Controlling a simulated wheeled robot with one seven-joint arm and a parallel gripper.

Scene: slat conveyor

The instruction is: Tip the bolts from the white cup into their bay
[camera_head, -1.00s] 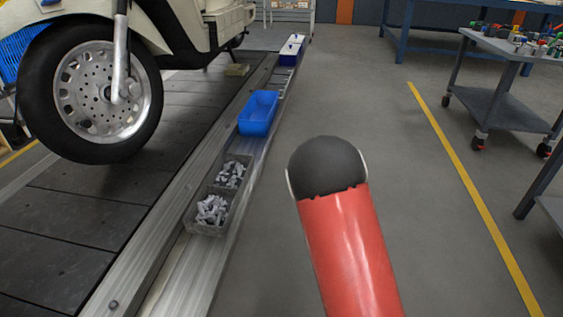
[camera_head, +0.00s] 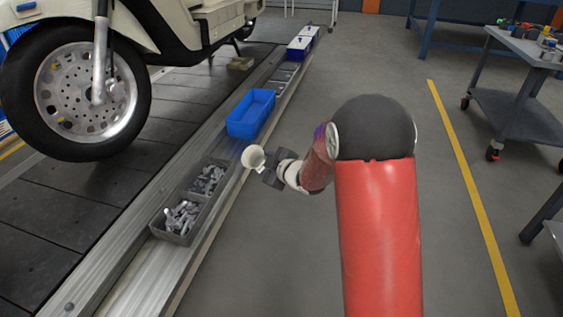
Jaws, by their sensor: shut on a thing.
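A white cup (camera_head: 252,157) is in my gripper (camera_head: 266,167), whose dark jaws are shut on it. The cup is held up to the right of the rail, beside the far end of a grey two-bay tray (camera_head: 153,228). Its round mouth shows, but I cannot tell how far it is tilted or see bolts inside. The tray's near bay holds grey metal parts (camera_head: 182,217). Its far bay holds smaller, darker grey pieces (camera_head: 208,180). Which bay is the bolts' own is not clear from here.
A blue open bin (camera_head: 250,114) stands on the metal rail (camera_head: 127,284) beyond the tray. A blue and white box (camera_head: 299,47) is farther along it. A wheeled vehicle (camera_head: 80,90) stands at left. A grey trolley (camera_head: 515,120) is at right. The floor between is clear.

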